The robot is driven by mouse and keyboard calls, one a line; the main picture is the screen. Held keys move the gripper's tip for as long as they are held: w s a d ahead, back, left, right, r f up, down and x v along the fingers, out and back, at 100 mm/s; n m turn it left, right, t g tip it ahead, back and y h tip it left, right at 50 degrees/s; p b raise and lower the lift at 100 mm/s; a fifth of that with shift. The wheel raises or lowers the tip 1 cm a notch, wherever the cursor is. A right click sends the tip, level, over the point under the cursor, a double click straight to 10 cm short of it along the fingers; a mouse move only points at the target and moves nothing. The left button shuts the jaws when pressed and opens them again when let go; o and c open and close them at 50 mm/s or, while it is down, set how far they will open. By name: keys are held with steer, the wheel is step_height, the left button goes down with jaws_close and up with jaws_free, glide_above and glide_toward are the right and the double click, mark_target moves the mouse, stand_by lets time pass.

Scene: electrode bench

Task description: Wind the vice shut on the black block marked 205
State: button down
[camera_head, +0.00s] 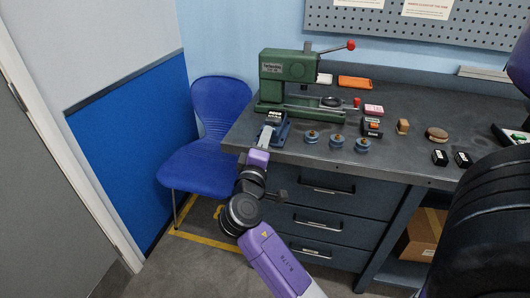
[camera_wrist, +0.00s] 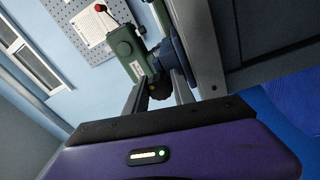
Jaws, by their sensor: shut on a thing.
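The small blue vice (camera_head: 283,133) sits at the front left edge of the bench. A black block (camera_head: 274,116) with a white mark stands at its jaws; the mark is too small to read, and I cannot tell whether the jaws touch it. My gripper (camera_head: 265,136) reaches the vice from the front. In the wrist view, my gripper (camera_wrist: 159,78) is shut on the vice's dark handle knob (camera_wrist: 158,89), which lies between the two grey fingers. The blue vice body (camera_wrist: 174,55) shows just beyond. The block is not clear in the wrist view.
A green press (camera_head: 288,75) with a red-knobbed lever stands behind the vice. Several blue round pieces with brass tops (camera_head: 336,141) stand to its right. Two black blocks (camera_head: 440,158) lie further right. A blue chair (camera_head: 218,110) is left of the bench; drawers (camera_head: 325,184) lie below.

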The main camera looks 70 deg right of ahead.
steer(key=m+b, duration=0.4)
steer(key=m+g+b, duration=0.1)
steer(key=m+b, duration=0.1)
steer(key=shift+f+b, duration=0.3)
steer(key=shift+b, duration=0.1)
steer(key=m+b, duration=0.3)
steer(key=shift+r, duration=0.15)
steer(key=shift+r+m+g+b, duration=0.1)
steer(key=shift+m+g+b, duration=0.2)
steer(key=shift+m, duration=0.1)
steer(key=c, duration=1.3)
jaws_free()
steer(key=shift+c, duration=0.2)
steer(key=a, duration=0.7)
steer(key=shift+s+a+f, duration=0.25)
steer(key=shift+a+f, duration=0.15)
steer(key=shift+w+r, duration=0.1)
